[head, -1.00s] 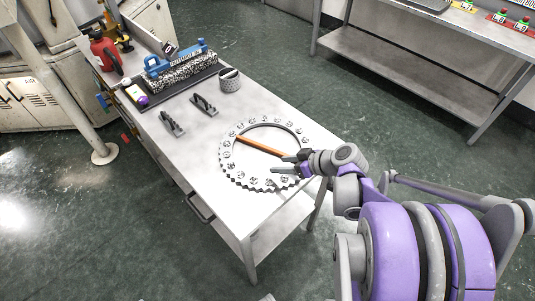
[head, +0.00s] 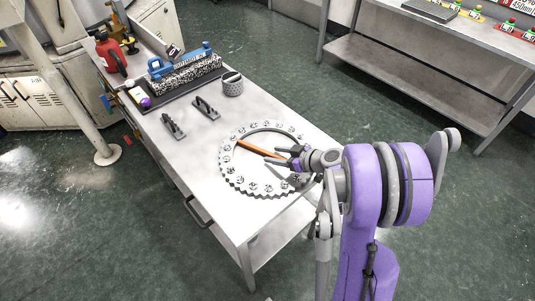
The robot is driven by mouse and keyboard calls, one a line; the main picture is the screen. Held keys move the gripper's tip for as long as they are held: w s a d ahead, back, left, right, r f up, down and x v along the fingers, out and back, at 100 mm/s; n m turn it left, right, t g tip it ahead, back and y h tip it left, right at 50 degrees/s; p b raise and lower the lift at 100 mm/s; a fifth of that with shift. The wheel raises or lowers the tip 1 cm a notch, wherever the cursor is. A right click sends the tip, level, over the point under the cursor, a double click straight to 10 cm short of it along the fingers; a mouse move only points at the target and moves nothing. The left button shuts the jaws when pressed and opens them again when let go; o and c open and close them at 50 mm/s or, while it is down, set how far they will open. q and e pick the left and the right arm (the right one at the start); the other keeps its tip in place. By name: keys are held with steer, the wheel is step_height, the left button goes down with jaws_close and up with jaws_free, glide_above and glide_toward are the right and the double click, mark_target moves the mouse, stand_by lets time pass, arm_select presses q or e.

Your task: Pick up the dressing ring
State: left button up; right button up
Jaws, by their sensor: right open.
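The dressing ring (head: 236,183) is a large grey toothed ring with several round studs on its face. It lies flat on the metal table (head: 190,150). My right gripper (head: 283,158) is open over the ring's right part, its fingers pointing left. An orange-brown bar (head: 257,149) lies inside the ring, with its right end close to the fingertips. I cannot tell whether the fingers touch the ring or the bar. The gripper and wrist hide part of the ring's right rim. My left gripper is not in view.
Two dark handled pieces (head: 206,108) and a perforated grey cup (head: 232,84) stand beyond the ring. A black mat holds a blue-handled speckled block (head: 185,73). A red bottle (head: 110,54) stands at the far left corner. The table's near end is clear.

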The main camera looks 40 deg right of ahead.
steer(key=shift+w+a+f, duration=0.15)
steer(key=shift+w+f, duration=0.2)
steer(key=shift+w, duration=0.25)
jaws_close()
steer(key=shift+r, duration=0.1)
stand_by(0.9)
